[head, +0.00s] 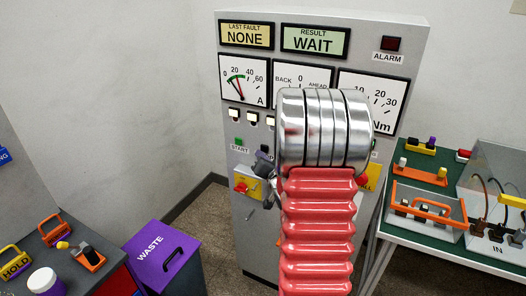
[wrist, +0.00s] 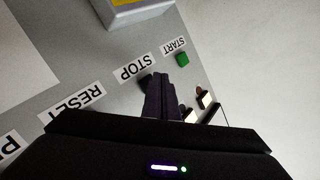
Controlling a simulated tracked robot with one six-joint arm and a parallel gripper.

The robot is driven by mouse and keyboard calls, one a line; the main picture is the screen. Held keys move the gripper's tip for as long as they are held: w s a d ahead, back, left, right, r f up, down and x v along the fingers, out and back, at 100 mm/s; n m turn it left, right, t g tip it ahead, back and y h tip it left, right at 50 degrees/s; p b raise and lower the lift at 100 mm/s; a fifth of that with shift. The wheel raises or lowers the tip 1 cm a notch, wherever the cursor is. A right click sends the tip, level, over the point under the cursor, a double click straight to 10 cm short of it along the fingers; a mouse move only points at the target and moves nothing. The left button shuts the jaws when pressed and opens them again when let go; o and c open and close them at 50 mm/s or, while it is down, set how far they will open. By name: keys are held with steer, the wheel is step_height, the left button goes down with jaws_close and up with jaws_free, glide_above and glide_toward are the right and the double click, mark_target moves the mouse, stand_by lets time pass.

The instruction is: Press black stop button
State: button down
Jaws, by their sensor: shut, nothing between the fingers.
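The grey soft starter panel shows in both views. In the wrist view, which is turned upside down, the STOP label (wrist: 133,68) is readable, and the black stop button (wrist: 145,80) shows as a small dark shape partly hidden by my fingers. My gripper (wrist: 157,78) is shut and empty, its tips right at the button; I cannot tell whether they touch it. The green start button (wrist: 183,60) is just beside the tips, in the clear. In the head view my gripper (head: 266,164) is dark and partly hidden behind my arm, close to the panel front right of the green start button (head: 238,142).
A yellow plate with a red switch (head: 247,186) sits below the start button. A RESET label (wrist: 77,102) lies on the other side of STOP. The panel's result display (head: 315,41) reads WAIT. A purple waste bin (head: 163,252) and a green-topped bench (head: 420,160) flank the cabinet.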

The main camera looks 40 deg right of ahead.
steer(key=shift+d, duration=0.1)
steer(key=shift+w+d, duration=0.2)
steer(key=shift+d, duration=0.1)
steer(key=shift+w+d, duration=0.15)
steer(key=shift+d, duration=0.25)
stand_by(1.0)
steer(key=shift+a, duration=0.1)
steer(key=shift+s+a, duration=0.3)
steer(key=shift+a, duration=0.4)
stand_by(0.3)
steer(key=a, duration=0.1)
steer(key=s+a, duration=0.1)
steer(key=a, duration=0.2)
steer(key=shift+s+a, duration=0.35)
steer(key=shift+a, duration=0.05)
stand_by(1.0)
